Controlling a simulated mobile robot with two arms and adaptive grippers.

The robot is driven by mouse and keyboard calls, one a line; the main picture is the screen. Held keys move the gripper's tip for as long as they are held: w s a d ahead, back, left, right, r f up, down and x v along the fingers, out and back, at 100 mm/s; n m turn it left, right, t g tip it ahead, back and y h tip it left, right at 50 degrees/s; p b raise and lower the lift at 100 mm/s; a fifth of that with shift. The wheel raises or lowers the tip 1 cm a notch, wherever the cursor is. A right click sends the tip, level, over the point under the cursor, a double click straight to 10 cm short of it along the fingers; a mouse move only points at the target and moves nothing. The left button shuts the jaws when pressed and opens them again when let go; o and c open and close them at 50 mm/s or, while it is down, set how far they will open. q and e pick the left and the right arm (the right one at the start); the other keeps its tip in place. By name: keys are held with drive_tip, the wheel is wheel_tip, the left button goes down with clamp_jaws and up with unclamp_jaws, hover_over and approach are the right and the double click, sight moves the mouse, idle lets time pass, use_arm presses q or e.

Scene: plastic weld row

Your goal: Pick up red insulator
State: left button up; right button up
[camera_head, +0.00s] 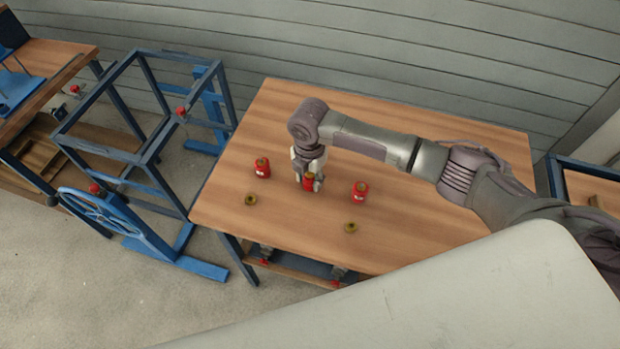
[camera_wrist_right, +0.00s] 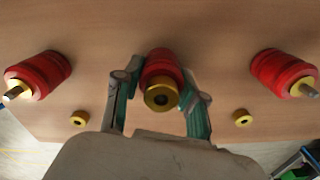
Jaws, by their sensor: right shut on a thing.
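Several red insulators with brass-coloured ends are on the wooden table (camera_head: 430,125). My right gripper (camera_head: 308,180) points down at the middle insulator (camera_head: 308,183) and is shut on it, with one finger on each side. In the right wrist view the middle insulator (camera_wrist_right: 161,75) shows between the two fingers (camera_wrist_right: 160,95), its brass end facing the camera. One insulator (camera_head: 262,168) stands to the left of the gripper and another (camera_head: 360,191) to the right. I cannot tell whether the held insulator is clear of the table. My left gripper is not in view.
Two small brass rings, one on the left (camera_head: 251,200) and one on the right (camera_head: 351,227), lie near the table's front edge. A blue metal frame (camera_head: 150,115) stands left of the table. The table's right part, under my arm, is clear.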

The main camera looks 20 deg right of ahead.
drive_tip(key=shift+c, duration=1.2)
